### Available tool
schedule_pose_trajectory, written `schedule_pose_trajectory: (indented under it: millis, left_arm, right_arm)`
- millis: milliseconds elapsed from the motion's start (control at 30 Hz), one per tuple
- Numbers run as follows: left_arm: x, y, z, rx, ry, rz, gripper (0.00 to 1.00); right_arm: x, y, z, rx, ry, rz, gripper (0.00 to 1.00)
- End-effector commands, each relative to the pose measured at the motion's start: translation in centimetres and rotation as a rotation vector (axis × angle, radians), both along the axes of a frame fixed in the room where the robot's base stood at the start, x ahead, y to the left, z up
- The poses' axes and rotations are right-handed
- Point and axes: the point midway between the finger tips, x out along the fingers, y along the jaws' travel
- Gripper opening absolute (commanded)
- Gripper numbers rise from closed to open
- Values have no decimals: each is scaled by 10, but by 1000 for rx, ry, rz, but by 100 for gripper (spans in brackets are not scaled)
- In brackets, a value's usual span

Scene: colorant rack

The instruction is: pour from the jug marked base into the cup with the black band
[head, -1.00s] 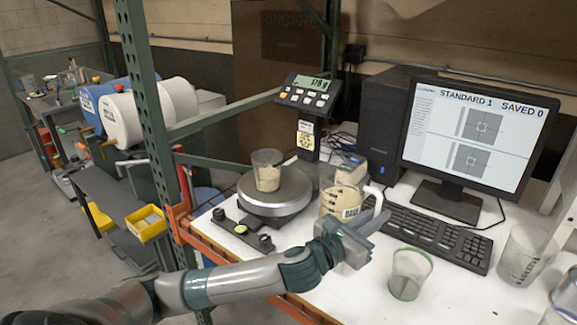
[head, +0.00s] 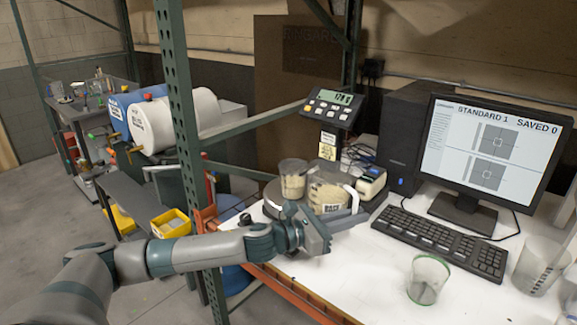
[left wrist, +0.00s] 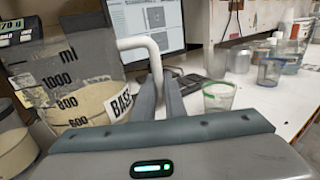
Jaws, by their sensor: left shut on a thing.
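The clear jug marked BASE (head: 328,190) holds cream liquid and has a white handle. My left gripper (head: 340,222) is shut on this handle, and the fingers show at it in the left wrist view (left wrist: 163,95). The jug is beside and partly in front of a clear cup (head: 292,180) on the round scale (head: 272,199). This cup holds cream liquid. In the left wrist view the jug (left wrist: 80,75) looks slightly tilted, and the cup (left wrist: 14,145) is at the left edge. No stream of liquid shows. My right gripper is out of view.
The scale display (head: 334,99) stands behind the jug. A cup with a green rim (head: 428,279) and a clear graduated container (head: 540,265) stand at the right front. A keyboard (head: 440,238) and monitor (head: 490,150) are behind them. A green upright post (head: 180,130) rises left of the table.

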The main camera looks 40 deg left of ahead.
Motion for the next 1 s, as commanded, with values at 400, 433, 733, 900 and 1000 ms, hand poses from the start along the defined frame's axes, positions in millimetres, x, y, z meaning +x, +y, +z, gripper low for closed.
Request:
schedule_pose_trajectory:
  millis: [400, 433, 733, 900, 1000]
  left_arm:
    - [1, 1, 7, -21, 4, 0, 0]
    - [1, 1, 8, -28, 6, 0, 0]
    - [2, 5, 27, -150, 52, 0, 0]
    - [4, 9, 37, -229, 82, 0, 0]
    - [5, 12, 44, -278, 101, 0, 0]
  right_arm:
    - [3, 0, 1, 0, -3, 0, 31]
    - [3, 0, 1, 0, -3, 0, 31]
    - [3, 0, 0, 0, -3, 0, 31]
    - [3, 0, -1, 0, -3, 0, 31]
    - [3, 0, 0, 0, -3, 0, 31]
